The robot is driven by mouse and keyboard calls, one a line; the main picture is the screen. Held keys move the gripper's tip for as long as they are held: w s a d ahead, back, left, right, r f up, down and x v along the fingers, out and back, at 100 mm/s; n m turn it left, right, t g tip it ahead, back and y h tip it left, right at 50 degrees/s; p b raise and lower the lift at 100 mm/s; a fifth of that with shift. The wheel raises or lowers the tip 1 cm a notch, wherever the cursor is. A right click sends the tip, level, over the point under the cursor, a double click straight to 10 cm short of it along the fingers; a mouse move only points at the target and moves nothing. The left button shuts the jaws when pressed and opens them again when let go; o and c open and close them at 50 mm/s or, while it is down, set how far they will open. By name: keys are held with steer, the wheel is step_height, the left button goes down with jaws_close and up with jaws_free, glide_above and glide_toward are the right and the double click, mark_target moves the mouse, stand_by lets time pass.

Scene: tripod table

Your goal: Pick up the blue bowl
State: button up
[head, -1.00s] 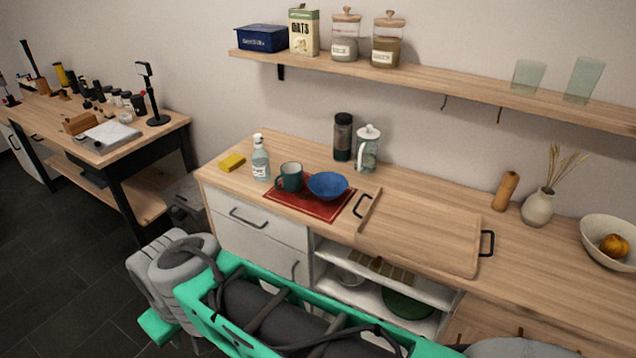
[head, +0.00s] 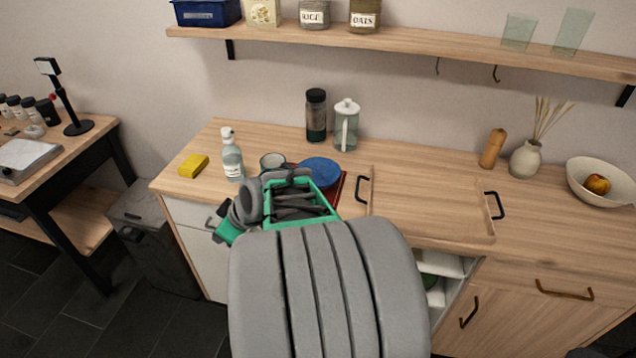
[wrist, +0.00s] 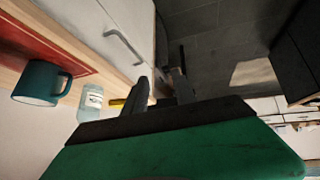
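The blue bowl (head: 321,171) sits on the red mat (head: 340,189) on the counter. My arm covers its lower front edge in the head view. The bowl does not show in the wrist view. The dark green mug (head: 272,160) stands left of the bowl, mostly hidden by my arm; it also shows in the wrist view (wrist: 36,84) beside the red mat. My gripper (wrist: 165,78) shows two dark fingers apart with nothing between them. In the head view its fingers are hidden behind my arm, which reaches towards the mat.
A dark tumbler (head: 316,118) and glass jug (head: 346,127) stand behind the bowl. A wooden board (head: 430,204) lies to the right. The shelf (head: 400,42) hangs above.

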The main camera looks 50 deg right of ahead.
steer(key=s+d+t+h, duration=0.1)
steer(key=s+d+h, duration=0.1)
steer(key=d, duration=0.6)
steer(key=s+d+m+t+h+b, duration=0.1)
steer(key=s+d+t+h, duration=0.1)
steer(key=d, duration=0.6)
steer(key=s+d+t+h+b, duration=0.1)
steer(key=s+d+h, duration=0.1)
steer(key=s+d, duration=0.2)
steer(key=shift+d+f+t, duration=0.15)
steer(key=shift+d+t, duration=0.05)
steer(key=shift+d, duration=0.75)
steer(key=shift+d+f+t, duration=0.15)
steer(key=shift+d+t, duration=0.05)
steer(key=shift+d, duration=0.75)
steer(key=shift+w+d, duration=0.1)
steer(key=shift+d, duration=0.2)
steer(key=p+x, duration=0.1)
steer(key=x, duration=0.6)
steer(key=shift+w+a+p, duration=0.15)
steer(key=shift+a+p, duration=0.05)
steer(key=shift+p, duration=0.2)
jaws_close()
